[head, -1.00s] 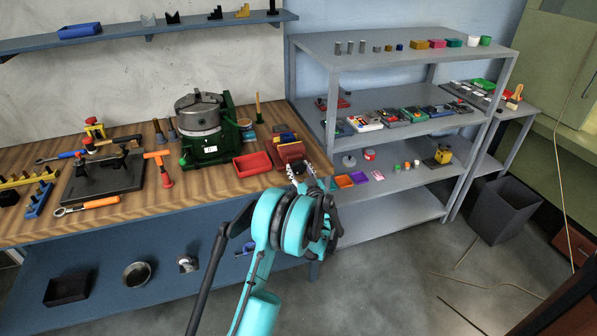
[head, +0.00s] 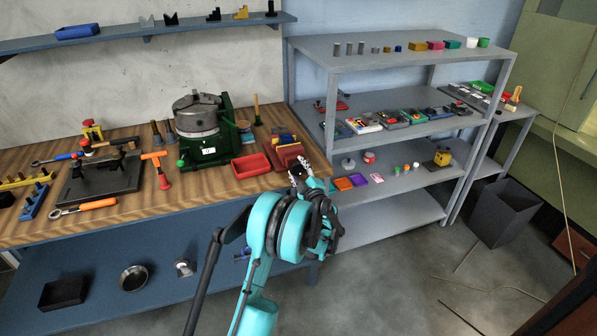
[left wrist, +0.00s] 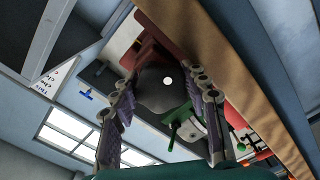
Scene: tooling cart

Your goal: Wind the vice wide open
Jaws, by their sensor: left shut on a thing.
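The red vice (head: 290,154) stands at the right front edge of the wooden bench, with blue and yellow pieces by its top. My left gripper (head: 301,168) is at its front side, just past the bench edge. In the left wrist view the two fingers lie on either side of a dark round handwheel (left wrist: 160,90) with a bright spot at its middle, and they are shut on it. The red vice body (left wrist: 150,47) shows behind the handwheel. The jaw opening cannot be made out clearly. My right gripper is not in view.
A red tray (head: 251,165) lies left of the vice, and a green machine with a round chuck (head: 197,118) stands behind it. The grey shelf unit (head: 400,180) is close on the right. Open floor lies in front of the shelf.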

